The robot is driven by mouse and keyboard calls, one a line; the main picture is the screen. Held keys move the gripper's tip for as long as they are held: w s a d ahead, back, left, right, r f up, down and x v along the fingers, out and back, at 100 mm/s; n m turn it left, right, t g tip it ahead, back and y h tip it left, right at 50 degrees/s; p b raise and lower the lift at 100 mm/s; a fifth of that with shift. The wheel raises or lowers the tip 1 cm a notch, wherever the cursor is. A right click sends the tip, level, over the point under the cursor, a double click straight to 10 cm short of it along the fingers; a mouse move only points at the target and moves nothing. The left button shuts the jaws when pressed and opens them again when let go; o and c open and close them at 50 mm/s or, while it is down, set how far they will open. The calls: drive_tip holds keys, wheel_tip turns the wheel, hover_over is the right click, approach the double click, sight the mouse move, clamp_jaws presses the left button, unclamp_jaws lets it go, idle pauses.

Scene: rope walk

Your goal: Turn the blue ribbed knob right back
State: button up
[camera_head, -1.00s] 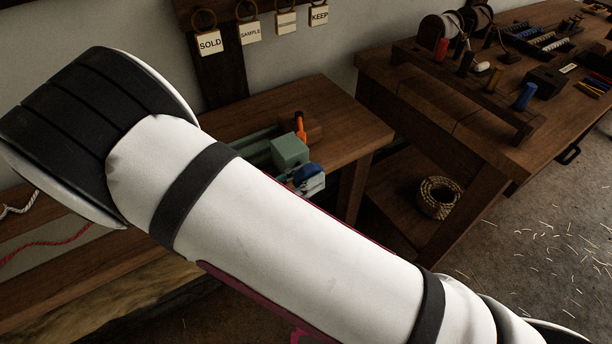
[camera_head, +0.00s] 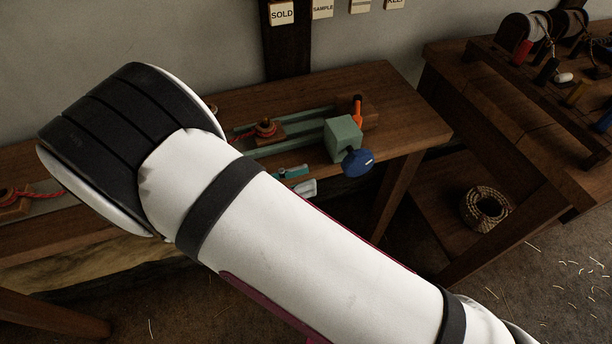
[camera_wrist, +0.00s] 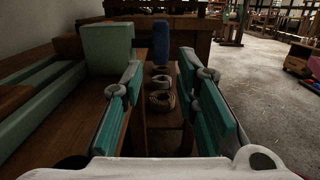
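The blue ribbed knob (camera_head: 357,163) sits on the near side of a green box (camera_head: 343,138) on the bench. In the wrist view the knob (camera_wrist: 161,42) shows as a tall narrow blue shape just right of the green box (camera_wrist: 107,48). My gripper (camera_head: 296,180) is partly hidden by my arm in the head view, left of the knob and apart from it. In the wrist view my gripper (camera_wrist: 160,75) is open, with teal pads either side and nothing between them. The knob lies ahead of the fingertips, roughly centred in the gap.
Green rails (camera_head: 290,125) run along the bench (camera_head: 405,115). An orange lever (camera_head: 357,108) stands behind the green box, and a wooden block with red cord (camera_head: 265,130) is to its left. A rope coil (camera_head: 484,208) sits on a low shelf at right.

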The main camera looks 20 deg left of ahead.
drive_tip(key=g+y+p, duration=0.8)
drive_tip(key=y+p, duration=0.4)
approach(356, 154)
drive_tip(key=x, duration=1.2)
drive_tip(key=shift+w+d+f, duration=0.1)
drive_tip(key=shift+f, duration=0.25)
clamp_jaws()
